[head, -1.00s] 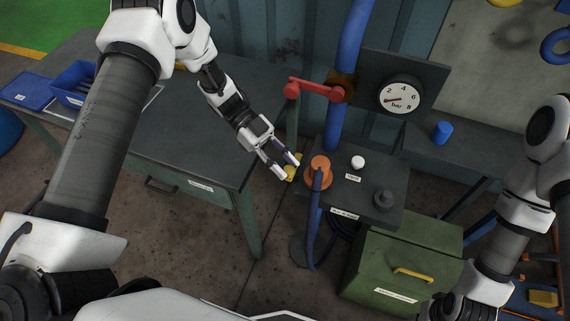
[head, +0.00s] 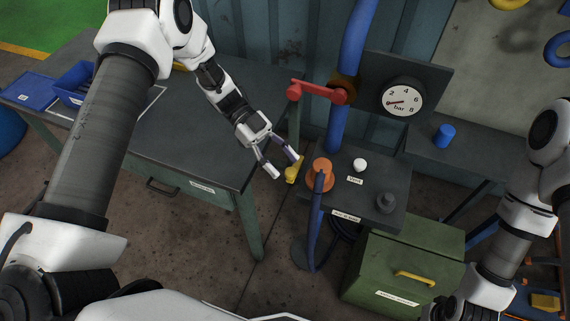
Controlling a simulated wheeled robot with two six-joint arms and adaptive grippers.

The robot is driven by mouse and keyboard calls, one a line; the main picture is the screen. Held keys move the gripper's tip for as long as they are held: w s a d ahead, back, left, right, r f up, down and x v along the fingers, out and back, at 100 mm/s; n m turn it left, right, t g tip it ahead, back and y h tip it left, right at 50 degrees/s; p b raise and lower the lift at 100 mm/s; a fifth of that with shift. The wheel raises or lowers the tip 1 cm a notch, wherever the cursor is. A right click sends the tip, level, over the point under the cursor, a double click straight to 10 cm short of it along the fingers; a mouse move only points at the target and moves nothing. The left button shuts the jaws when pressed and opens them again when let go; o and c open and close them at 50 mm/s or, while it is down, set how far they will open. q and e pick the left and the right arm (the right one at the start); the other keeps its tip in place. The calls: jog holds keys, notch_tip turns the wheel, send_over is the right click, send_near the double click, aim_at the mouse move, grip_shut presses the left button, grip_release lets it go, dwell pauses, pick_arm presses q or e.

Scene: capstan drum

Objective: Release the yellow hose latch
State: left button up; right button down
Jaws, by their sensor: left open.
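The small yellow hose latch (head: 292,173) sits low beside the orange hose coupling (head: 320,171), to its left, at the near-left edge of the dark panel stand. My left gripper (head: 286,169) is open, with its fingers pointing down and right at the latch. One fingertip lies left of the latch in the picture. The other overlaps its upper part and hides some of it. I cannot tell whether either finger touches it. The blue hose (head: 316,221) hangs down from the coupling. My right arm is at the right edge, and its gripper fingers are out of view.
A workbench (head: 190,130) lies left. A green chest (head: 400,268) stands below the panel.

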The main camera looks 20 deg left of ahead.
pick_arm(q)
jog(key=v, duration=1)
jog(key=shift+w+a, duration=0.2)
jog(key=shift+a, duration=0.05)
